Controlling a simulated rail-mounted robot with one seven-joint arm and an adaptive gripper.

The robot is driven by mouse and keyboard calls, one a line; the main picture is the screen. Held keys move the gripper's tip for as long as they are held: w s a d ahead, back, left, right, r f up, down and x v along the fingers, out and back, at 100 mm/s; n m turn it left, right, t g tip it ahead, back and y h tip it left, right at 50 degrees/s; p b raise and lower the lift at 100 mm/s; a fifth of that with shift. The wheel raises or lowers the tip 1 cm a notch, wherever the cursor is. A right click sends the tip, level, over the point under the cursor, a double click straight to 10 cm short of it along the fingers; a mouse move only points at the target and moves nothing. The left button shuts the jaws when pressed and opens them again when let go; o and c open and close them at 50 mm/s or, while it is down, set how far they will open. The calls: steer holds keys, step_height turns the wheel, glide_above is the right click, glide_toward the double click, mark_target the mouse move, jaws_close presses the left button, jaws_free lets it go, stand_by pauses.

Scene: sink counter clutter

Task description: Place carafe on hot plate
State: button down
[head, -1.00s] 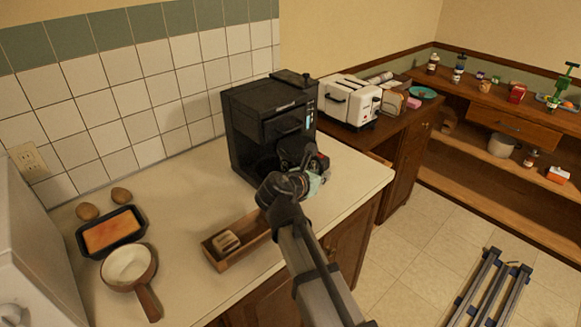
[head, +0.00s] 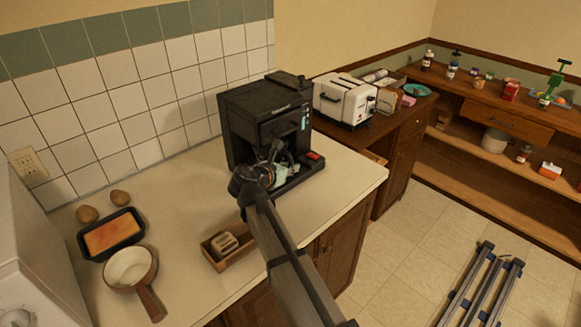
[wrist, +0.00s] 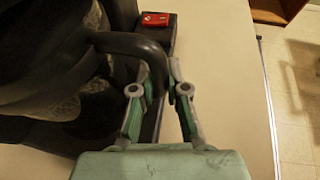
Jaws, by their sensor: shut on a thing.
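The black coffee maker (head: 262,110) stands on the counter, with a red switch on its base at the right. In the wrist view the dark carafe (wrist: 65,105) fills the left side, and its black handle (wrist: 125,42) curves between my fingers. My gripper (wrist: 158,78) is shut on this handle. In the head view my gripper (head: 282,163) is low at the front of the coffee maker's bay. My arm and wrist cover most of the carafe there. The hot plate is hidden, so I cannot tell whether the carafe touches it.
A wooden box (head: 212,257) with a toast-like item lies in front of the coffee maker. A pan (head: 130,266), a loaf dish (head: 112,236) and two brown eggs (head: 88,214) are at the left. A white toaster (head: 345,98) stands behind right. The counter's right front corner is clear.

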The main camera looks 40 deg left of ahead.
steer(key=shift+f, duration=0.25)
steer(key=shift+f, duration=0.1)
steer(key=c, duration=1.2)
jaws_free()
steer(key=shift+f, duration=0.1)
steer(key=b+v, duration=0.3)
steer(key=v, duration=0.9)
steer(key=shift+d+r, duration=0.1)
steer(key=shift+r, duration=0.1)
steer(key=shift+d, duration=0.1)
